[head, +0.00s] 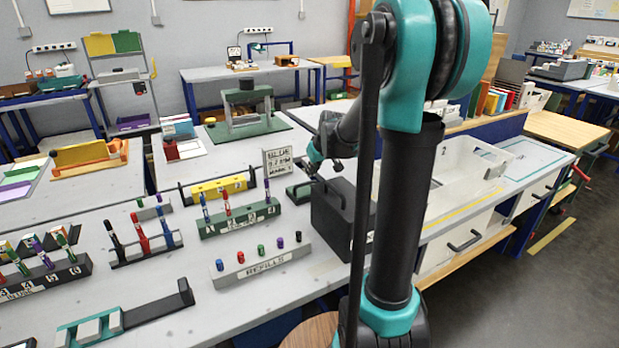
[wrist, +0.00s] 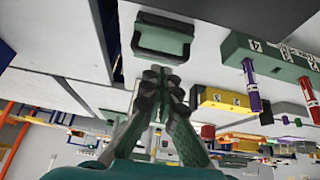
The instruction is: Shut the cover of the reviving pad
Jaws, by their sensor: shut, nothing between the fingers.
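A small dark green pad case, which looks like the reviving pad (head: 299,192), lies on the grey table just left of the black box with a handle. In the wrist view, the pad (wrist: 162,42) shows as a green face with dark edges and a bar across one side. I cannot tell clearly how far its cover stands open. My gripper (head: 313,166) is above and close to the pad, partly overlapped by my arm links. In the wrist view, my gripper (wrist: 161,76) has its fingertips together, empty, just short of the pad; I cannot tell if they touch.
The black box (head: 333,212) stands right of the pad. A small written sign (head: 278,162) stands behind it. A green pen rack (head: 239,219), a yellow block (head: 218,188) and a refill holder (head: 262,266) stand to the left.

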